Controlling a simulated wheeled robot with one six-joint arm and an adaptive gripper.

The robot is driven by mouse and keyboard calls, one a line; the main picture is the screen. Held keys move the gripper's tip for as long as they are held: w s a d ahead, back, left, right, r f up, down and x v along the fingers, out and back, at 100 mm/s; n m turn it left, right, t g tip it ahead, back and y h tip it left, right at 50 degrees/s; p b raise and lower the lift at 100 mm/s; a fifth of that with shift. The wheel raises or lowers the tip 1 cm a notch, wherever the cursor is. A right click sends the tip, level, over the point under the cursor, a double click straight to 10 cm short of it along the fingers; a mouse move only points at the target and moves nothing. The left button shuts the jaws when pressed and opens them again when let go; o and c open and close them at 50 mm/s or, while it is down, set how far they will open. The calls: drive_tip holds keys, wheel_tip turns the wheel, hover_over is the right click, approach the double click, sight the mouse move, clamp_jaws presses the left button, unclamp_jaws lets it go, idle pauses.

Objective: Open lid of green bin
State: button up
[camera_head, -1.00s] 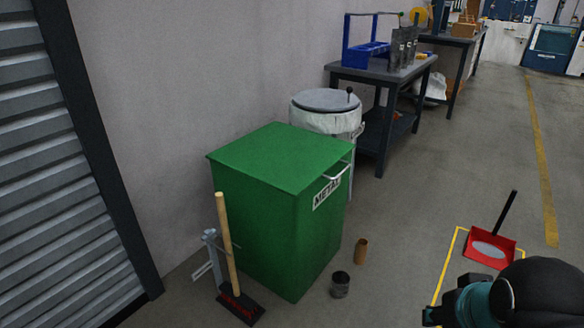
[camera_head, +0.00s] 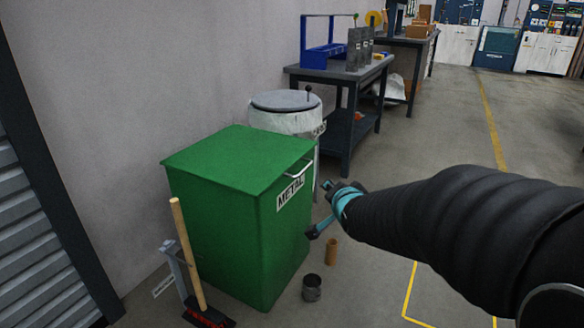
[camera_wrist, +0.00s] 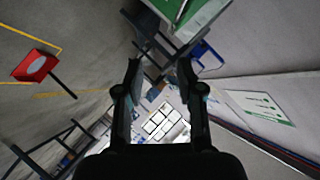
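The green bin (camera_head: 232,228) stands against the wall, with a "METAL" label on its front. Its flat green lid (camera_head: 238,158) is closed and has a pale bar handle (camera_head: 299,169) at the front right edge. My gripper (camera_head: 318,208) is just right of the bin in the head view, a little below the handle's height and apart from it as far as I can see. In the wrist view my gripper (camera_wrist: 160,78) has its two fingers spread with nothing between them. Part of the green bin (camera_wrist: 178,8) shows at the top there.
A white bin with a grey lid (camera_head: 287,101) stands behind the green bin. A broom (camera_head: 188,255) leans at its left. A brown cylinder (camera_head: 331,252) and a dark can (camera_head: 312,288) stand on the floor in front.

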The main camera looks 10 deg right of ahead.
drive_tip(key=w+f+m+t+y+b, duration=0.1)
drive_tip(key=w+f+m+t+b, duration=0.15)
drive_tip(key=w+f+m, duration=0.4)
drive_tip(key=m+t+y+b, duration=0.1)
drive_tip(key=t+y, duration=0.1)
drive_tip(key=t, duration=0.2)
approach(306, 167)
drive_tip(key=x, duration=0.9)
drive_tip(key=shift+w+a+f, duration=0.1)
drive_tip(key=shift+w+f, duration=0.1)
drive_tip(key=shift+w, duration=0.2)
clamp_jaws()
